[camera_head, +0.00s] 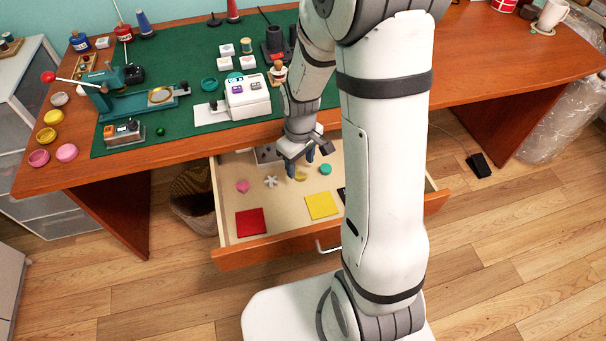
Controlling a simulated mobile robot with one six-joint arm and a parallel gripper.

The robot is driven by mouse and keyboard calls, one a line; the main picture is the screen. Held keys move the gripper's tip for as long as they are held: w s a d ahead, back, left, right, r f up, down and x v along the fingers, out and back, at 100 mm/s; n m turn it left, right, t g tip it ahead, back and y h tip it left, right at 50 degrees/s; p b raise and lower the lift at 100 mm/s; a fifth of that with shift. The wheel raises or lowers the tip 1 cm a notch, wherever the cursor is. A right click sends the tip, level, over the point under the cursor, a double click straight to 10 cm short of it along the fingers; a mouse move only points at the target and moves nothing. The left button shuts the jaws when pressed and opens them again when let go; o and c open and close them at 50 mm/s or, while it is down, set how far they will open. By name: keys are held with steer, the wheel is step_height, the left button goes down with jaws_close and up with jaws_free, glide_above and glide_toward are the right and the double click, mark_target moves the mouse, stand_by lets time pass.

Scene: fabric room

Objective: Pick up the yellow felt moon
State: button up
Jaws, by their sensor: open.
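The yellow felt moon (301,176) is a small yellow shape lying on the floor of the open drawer (279,202). My gripper (301,170) points down into the drawer, with its dark fingers close around or just above the moon. The fingers are apart, and part of the moon is hidden by them. I cannot tell whether they touch it.
In the drawer, a pink heart (242,186) and a pale star-like piece (271,181) lie left of the moon, and a teal round piece (326,169) lies right. Red (251,222) and yellow squares (321,205) lie in front. The desk edge (190,153) overhangs behind.

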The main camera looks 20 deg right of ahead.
mark_target(299, 173)
step_height(299, 173, down, 4)
steer(key=shift+w+a+r, duration=0.1)
steer(key=shift+a+r, duration=0.05)
steer(key=shift+r, duration=0.05)
steer(key=c, duration=1)
